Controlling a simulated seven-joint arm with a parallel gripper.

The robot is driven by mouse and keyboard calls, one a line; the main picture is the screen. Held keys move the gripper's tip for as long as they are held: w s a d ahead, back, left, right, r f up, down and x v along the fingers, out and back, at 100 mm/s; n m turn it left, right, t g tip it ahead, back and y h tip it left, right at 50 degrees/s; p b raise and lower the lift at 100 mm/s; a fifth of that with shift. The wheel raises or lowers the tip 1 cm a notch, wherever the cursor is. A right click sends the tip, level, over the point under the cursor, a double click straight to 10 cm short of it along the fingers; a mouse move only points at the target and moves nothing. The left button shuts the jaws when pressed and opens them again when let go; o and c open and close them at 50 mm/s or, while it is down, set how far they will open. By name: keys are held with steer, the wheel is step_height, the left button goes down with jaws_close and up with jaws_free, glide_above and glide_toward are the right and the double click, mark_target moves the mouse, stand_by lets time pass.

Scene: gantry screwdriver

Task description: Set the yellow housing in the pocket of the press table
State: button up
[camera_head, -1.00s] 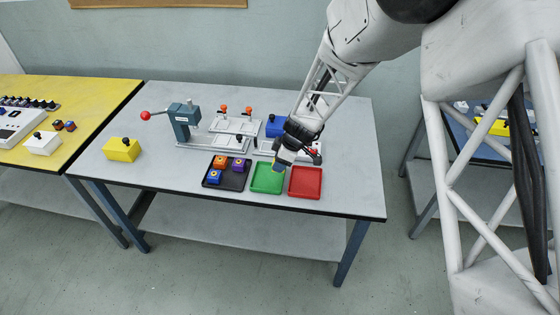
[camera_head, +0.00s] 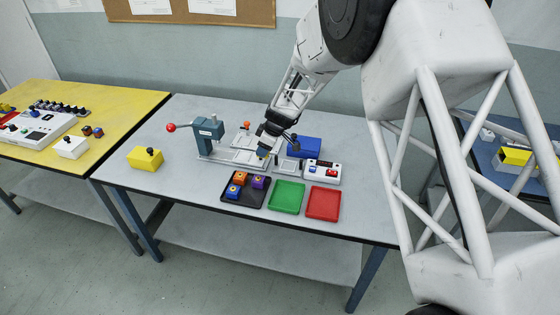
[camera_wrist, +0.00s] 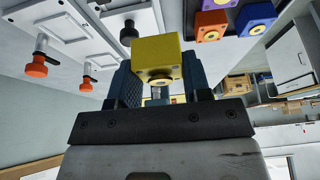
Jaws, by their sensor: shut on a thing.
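My gripper (camera_head: 264,148) is shut on the yellow housing. In the wrist view the yellow housing (camera_wrist: 157,50) shows as a small block with a round hole, between the two fingers (camera_wrist: 160,90). In the head view I cannot make out the housing at the fingertips. The teal press (camera_head: 207,137) with a red ball handle (camera_head: 171,127) stands at the back of the bench, left of my gripper. Its light plates (camera_head: 232,157) extend right toward my fingers. The gripper is over or beside their right end; the pocket cannot be made out.
A black tray (camera_head: 231,203) holds orange, purple and blue housings. Green (camera_head: 287,197) and red (camera_head: 323,203) trays lie to its right. Behind are a blue box (camera_head: 304,147) and a white control box (camera_head: 322,171). Orange knobs (camera_wrist: 35,66) rise from the plates. A yellow box (camera_head: 145,158) stands left.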

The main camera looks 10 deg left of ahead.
steer(key=w+a+r, duration=0.1)
steer(key=w+a, duration=0.3)
steer(key=a, duration=0.6)
steer(key=shift+r, duration=0.1)
steer(key=shift+f, duration=2.95)
steer(key=shift+f, duration=0.7)
stand_by(0.7)
steer(key=o, duration=1.3)
steer(key=shift+c, duration=0.2)
steer(key=shift+r, duration=0.15)
